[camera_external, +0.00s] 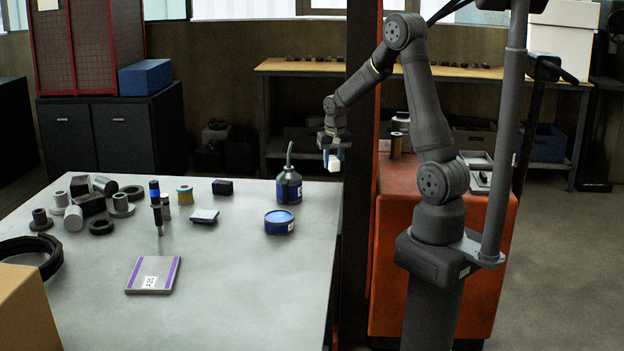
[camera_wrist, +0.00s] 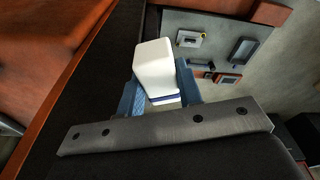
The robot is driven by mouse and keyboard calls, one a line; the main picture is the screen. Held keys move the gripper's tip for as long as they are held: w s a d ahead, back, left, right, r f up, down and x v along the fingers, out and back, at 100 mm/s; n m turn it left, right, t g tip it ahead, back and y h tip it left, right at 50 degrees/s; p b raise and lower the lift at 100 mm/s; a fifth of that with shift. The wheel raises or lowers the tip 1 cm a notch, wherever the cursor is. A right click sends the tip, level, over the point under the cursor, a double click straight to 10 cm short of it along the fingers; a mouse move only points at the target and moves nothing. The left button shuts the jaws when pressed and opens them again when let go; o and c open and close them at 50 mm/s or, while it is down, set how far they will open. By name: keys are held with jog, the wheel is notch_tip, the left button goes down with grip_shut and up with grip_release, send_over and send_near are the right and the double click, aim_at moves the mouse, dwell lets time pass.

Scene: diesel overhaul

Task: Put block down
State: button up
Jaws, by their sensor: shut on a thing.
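The white block (camera_external: 334,164) is held in the air by my gripper (camera_external: 332,152), near the right edge of the grey table (camera_external: 215,310) in the external view. In the wrist view, the block (camera_wrist: 155,65) sits between the two blue fingers of my gripper (camera_wrist: 160,85), which are shut on it. A thin dark blue band shows at the block's lower end there. The block touches no surface that I can see. Its exact height and whether it is over the table cannot be told.
A dark oil can (camera_external: 288,186) with a spout and a blue tin (camera_external: 279,221) stand at the table's right. A dark post (camera_external: 358,200) rises beside the table's right edge. An orange cabinet (camera_external: 440,290) stands beyond it. The table's front middle is mostly clear around a purple-striped book (camera_external: 153,275).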

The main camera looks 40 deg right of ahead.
jog(key=s+d+f+m, duration=0.2)
jog(key=s, duration=1.1)
jog(key=s+d+f+m, duration=0.2)
jog(key=s+m, duration=0.1)
jog(key=s, duration=1.1)
jog(key=w+d, duration=0.5)
jog(key=d, duration=0.5)
jog(key=w+d+r, duration=0.1)
jog(key=w+d, duration=0.3)
jog(key=d, duration=0.5)
jog(key=w+d, duration=0.5)
jog(key=d, duration=0.5)
jog(key=s+d+r+m, duration=0.3)
jog(key=s+d+m, duration=0.1)
jog(key=s+d, duration=0.75)
jog(key=shift+g+h, duration=0.4)
jog(key=w+f, duration=0.2)
jog(key=w, duration=0.2)
jog(key=w+f, duration=0.2)
jog(key=w, duration=0.2)
jog(key=w+f, duration=0.3)
jog(key=w, duration=0.2)
jog(key=shift+f, duration=2.05)
jog(key=shift+f, duration=0.1)
